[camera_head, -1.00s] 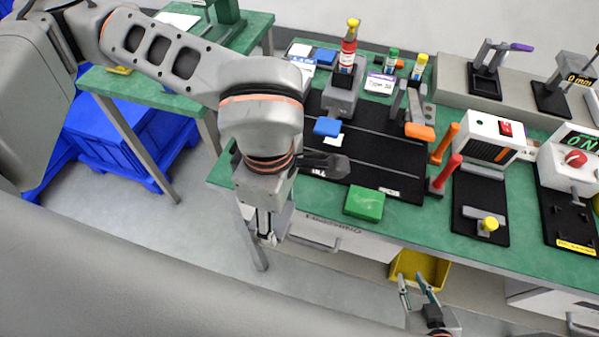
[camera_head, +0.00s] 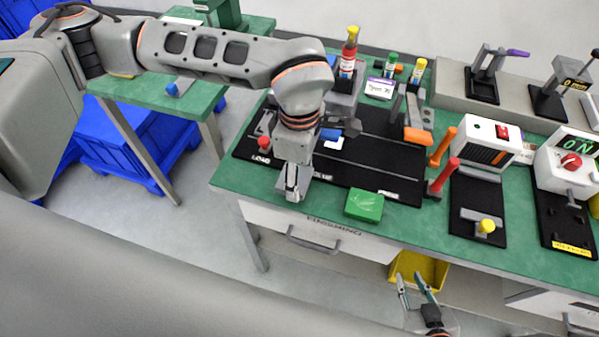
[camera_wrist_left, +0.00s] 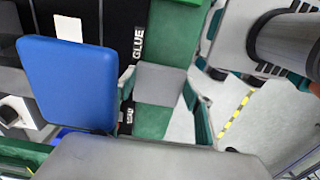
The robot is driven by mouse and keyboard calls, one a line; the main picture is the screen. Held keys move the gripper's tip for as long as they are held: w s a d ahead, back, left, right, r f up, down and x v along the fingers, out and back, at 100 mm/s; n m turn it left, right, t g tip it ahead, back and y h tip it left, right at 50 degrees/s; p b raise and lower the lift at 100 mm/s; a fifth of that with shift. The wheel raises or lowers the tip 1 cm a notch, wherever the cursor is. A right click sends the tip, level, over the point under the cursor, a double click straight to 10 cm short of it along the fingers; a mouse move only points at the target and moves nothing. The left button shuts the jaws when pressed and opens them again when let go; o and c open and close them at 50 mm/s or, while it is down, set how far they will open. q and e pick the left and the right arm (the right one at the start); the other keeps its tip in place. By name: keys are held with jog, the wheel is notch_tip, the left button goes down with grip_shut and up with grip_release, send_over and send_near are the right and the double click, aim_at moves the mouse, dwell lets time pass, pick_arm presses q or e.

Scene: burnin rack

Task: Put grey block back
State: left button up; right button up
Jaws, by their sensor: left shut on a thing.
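The block is hard to tell from the grey gripper in the head view. My right gripper (camera_head: 418,290) is low in front of the bench by the yellow bin, with its fingers apart and nothing between them.
A green block (camera_head: 364,205) lies at the front bench edge, right of my left gripper. A blue block (camera_head: 331,134) is behind my left wrist and looms large in the wrist view (camera_wrist_left: 70,82). Red and orange upright handles (camera_head: 446,173) stand farther right. A yellow bin (camera_head: 436,268) is below.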

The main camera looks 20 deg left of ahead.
aim_at(300, 179)
pick_arm(q)
jog(key=shift+f, duration=0.4)
jog(key=shift+f+b, duration=0.2)
jog(key=shift+b, duration=0.15)
jog(key=o, duration=1.1)
jog(key=shift+r, duration=0.1)
notch_tip(300, 179, up, 13)
jog(key=shift+r+p, duration=0.1)
jog(key=shift+p, duration=0.45)
